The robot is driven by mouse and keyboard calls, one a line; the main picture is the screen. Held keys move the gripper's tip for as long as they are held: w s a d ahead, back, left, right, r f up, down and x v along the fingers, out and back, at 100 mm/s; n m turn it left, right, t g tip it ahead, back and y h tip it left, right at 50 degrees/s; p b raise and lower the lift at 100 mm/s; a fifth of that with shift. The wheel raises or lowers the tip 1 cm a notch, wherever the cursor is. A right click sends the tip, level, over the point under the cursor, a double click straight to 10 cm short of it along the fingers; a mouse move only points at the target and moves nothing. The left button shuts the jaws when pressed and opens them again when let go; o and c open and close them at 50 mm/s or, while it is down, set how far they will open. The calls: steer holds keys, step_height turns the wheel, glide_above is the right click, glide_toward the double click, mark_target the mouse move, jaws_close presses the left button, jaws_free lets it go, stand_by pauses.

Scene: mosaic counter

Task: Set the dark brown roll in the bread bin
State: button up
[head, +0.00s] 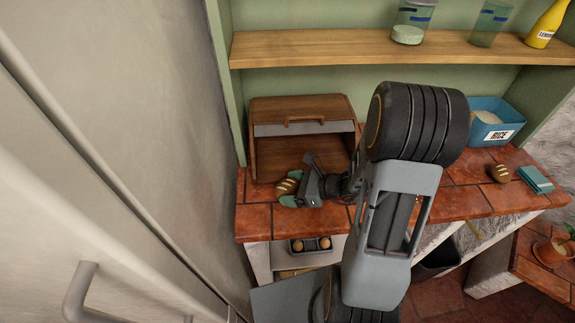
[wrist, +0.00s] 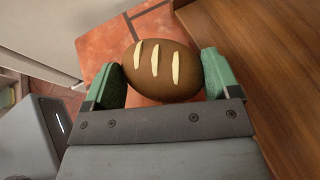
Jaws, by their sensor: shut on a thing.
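The dark brown roll (wrist: 163,70), with three pale slashes, is between the green fingertips of my gripper (wrist: 163,78) in the wrist view. In the head view the roll (head: 287,186) shows at the end of my gripper (head: 297,192), over the left end of the counter. My gripper is shut on it. The wooden bread bin (head: 262,112) stands behind, against the wall. Its front looks open, with the handle and a grey band near the top. The gripper and roll are in front of the bin, outside it. My arm hides part of the bin's right side.
The red tiled counter (head: 262,218) has a free left corner near a pale wall. At right are another brown roll (head: 498,173), a teal book-like item (head: 535,180) and a blue rice box (head: 508,110). A wooden shelf (head: 320,47) runs above. A tray (head: 310,251) with round items sits below.

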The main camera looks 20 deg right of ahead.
mark_target(287, 163)
steer(key=shift+w+f+b, duration=0.25)
steer(key=shift+w+b, duration=0.1)
steer(key=shift+b, duration=0.15)
steer(key=w+p, duration=0.1)
steer(key=w, duration=0.1)
steer(key=w+d, duration=0.1)
steer(key=w, duration=0.1)
steer(key=w+p, duration=0.1)
steer(key=w, duration=0.2)
steer(key=shift+d+r+p, duration=0.25)
steer(key=shift+r+p, duration=0.1)
steer(key=shift+r, duration=0.05)
steer(key=w, duration=0.2)
steer(key=w+d+p, duration=0.1)
steer(key=w, duration=0.2)
steer(key=shift+w+f+p, duration=0.1)
steer(key=shift+w+p, duration=0.2)
steer(key=shift+f, duration=0.25)
steer(key=shift+s+f, duration=0.1)
steer(key=shift+f, duration=0.15)
steer(key=o, duration=0.8)
